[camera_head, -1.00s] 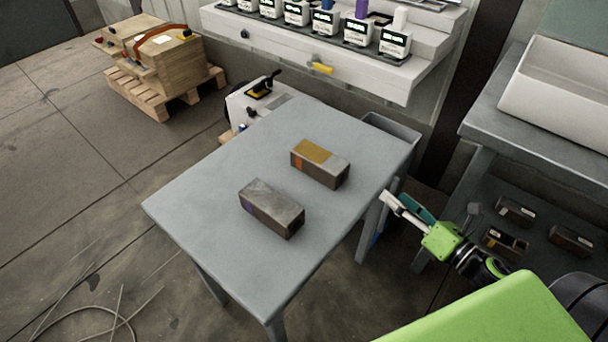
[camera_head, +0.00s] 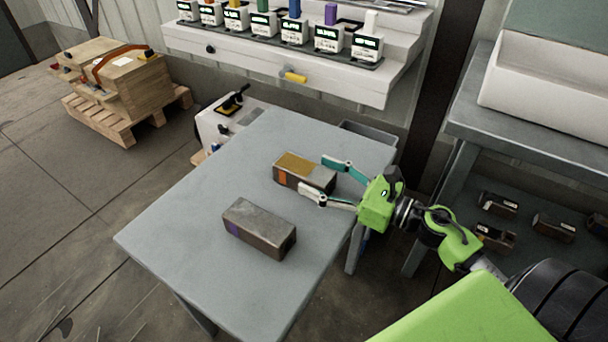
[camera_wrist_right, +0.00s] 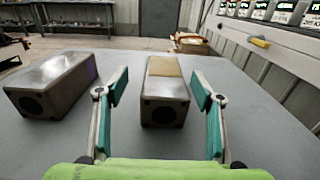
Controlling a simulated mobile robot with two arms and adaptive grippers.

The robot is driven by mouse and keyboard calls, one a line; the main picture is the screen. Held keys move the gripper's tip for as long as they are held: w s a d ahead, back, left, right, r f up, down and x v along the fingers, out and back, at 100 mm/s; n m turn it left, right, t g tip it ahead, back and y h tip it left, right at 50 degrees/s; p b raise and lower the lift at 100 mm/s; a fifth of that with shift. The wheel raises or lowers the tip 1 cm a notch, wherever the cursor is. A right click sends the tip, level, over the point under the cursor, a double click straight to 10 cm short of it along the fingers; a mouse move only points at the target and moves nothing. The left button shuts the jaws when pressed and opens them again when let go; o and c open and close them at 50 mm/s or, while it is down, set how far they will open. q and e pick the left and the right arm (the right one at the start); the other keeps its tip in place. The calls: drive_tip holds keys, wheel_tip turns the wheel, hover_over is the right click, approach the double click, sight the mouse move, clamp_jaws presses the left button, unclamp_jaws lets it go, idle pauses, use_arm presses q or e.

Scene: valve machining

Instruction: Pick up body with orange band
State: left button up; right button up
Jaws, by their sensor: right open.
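The body with the orange band (camera_head: 297,172) lies on the grey table (camera_head: 180,240). It is a dark metal block with a yellowish patch on top and an orange mark on its side. My right gripper (camera_head: 312,175) is open, its fingers at the near end of this block. In the right wrist view the block (camera_wrist_right: 165,92) lies ahead, centred between the two spread fingertips (camera_wrist_right: 159,80), with a round hole in its near face. The fingers appear apart from it. My left gripper is not in view.
A second block (camera_head: 259,228), with a purple band, lies nearer on the table; it is left of my fingers in the wrist view (camera_wrist_right: 50,85). A shelf with labelled boxes (camera_head: 295,35) stands behind. More blocks (camera_head: 497,203) lie under the right bench.

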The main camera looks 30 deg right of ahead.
sight(304, 167)
drive_tip(key=x, duration=0.4)
drive_tip(key=shift+w+d+f, duration=0.1)
drive_tip(key=shift+w+d, duration=0.15)
drive_tip(key=shift+w, duration=0.1)
drive_tip(key=shift+w+a+f, duration=0.1)
drive_tip(key=shift+w+a, duration=0.05)
clamp_jaws()
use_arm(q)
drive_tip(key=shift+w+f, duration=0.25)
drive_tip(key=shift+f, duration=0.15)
